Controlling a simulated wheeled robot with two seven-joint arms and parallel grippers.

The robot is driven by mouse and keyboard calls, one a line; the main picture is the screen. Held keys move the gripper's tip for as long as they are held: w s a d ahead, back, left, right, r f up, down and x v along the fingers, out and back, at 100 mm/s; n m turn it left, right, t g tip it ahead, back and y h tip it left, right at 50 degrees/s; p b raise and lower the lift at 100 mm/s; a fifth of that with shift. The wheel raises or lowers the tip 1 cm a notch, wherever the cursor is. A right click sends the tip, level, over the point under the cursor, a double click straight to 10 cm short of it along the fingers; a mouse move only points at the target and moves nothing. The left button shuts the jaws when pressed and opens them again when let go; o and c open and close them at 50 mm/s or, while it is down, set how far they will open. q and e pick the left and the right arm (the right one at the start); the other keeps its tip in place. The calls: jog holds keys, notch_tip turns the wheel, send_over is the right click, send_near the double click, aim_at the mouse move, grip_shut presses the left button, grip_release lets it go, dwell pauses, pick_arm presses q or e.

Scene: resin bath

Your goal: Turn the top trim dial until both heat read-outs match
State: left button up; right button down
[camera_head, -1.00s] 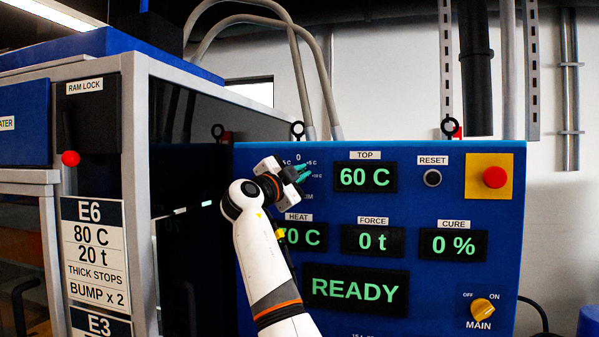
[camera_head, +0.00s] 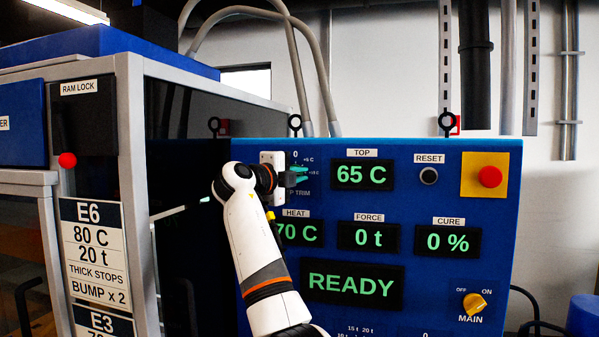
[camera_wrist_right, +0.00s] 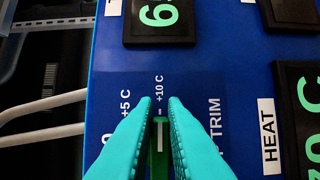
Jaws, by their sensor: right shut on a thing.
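The top trim dial (camera_wrist_right: 159,145) shows in the right wrist view as a narrow green grip with a white line, between the fingers. The line points towards the "+10 C" mark. My right gripper (camera_wrist_right: 159,112), with teal fingers, is shut on the dial; in the head view the gripper (camera_head: 297,175) hides most of it. The TOP read-out (camera_head: 363,175) shows 65 C. The HEAT read-out (camera_head: 301,234) shows 70 C, its left edge partly covered by my right arm. My left gripper is not in view.
The blue panel (camera_head: 400,205) also carries a RESET button (camera_head: 429,176), a red stop button (camera_head: 490,177) on yellow, and a MAIN switch (camera_head: 474,304). FORCE (camera_head: 368,236) reads 0 t, CURE (camera_head: 447,242) 0 %. The frame with the E6 card (camera_head: 95,255) stands left.

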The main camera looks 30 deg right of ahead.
jog(key=shift+w+a+r, duration=0.1)
jog(key=shift+r, duration=0.05)
jog(key=c, duration=1.5)
grip_release()
jog(key=shift+w, duration=0.1)
jog(key=b+v, duration=0.5)
jog(key=v, duration=0.7)
jog(key=shift+w+b, duration=0.1)
jog(key=shift+b, duration=0.25)
